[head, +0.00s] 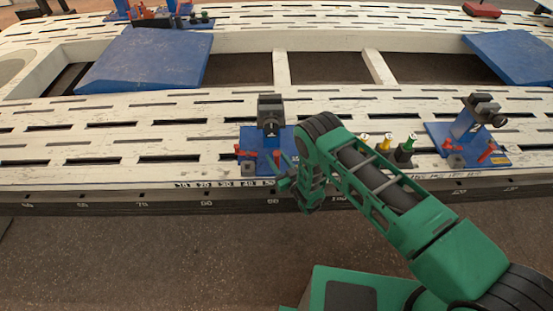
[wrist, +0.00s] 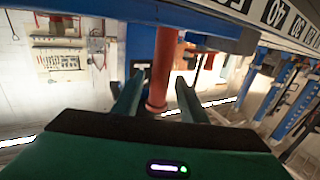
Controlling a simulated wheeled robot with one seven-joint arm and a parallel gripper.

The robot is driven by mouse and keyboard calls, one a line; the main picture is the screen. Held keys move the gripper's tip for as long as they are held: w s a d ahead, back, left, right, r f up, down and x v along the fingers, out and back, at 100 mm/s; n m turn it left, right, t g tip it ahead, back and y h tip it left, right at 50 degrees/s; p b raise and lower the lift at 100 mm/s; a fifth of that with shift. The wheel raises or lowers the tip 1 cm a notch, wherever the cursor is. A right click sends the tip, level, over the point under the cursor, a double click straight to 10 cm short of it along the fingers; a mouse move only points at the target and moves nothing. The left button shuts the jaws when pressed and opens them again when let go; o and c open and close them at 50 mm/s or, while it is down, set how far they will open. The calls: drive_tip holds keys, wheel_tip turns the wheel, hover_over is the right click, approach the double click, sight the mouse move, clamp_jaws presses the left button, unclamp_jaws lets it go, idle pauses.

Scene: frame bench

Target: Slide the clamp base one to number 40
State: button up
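Clamp base one (head: 262,140) is a blue plate with a dark grey clamp, on the near slotted white beam. In the head view its left edge is near the mark 40 (head: 247,183) on the number strip. Red handles (head: 277,157) stand on it. My gripper (head: 288,184) is low at its front right corner, partly hidden by my arm. In the wrist view a red handle (wrist: 164,65) lies between my gripper's two fingers (wrist: 160,90), which look apart with a gap beside it. Whether they touch it is hard to tell. The number 40 also shows there (wrist: 275,14).
A second clamp base (head: 467,138), marked 2, stands to the right. Blue sloped panels (head: 150,60) lie farther back. The beam left of clamp base one is clear.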

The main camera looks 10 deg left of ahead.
drive_tip(key=v, duration=1)
drive_tip(key=shift+s+d, duration=0.2)
drive_tip(key=shift+d, duration=0.05)
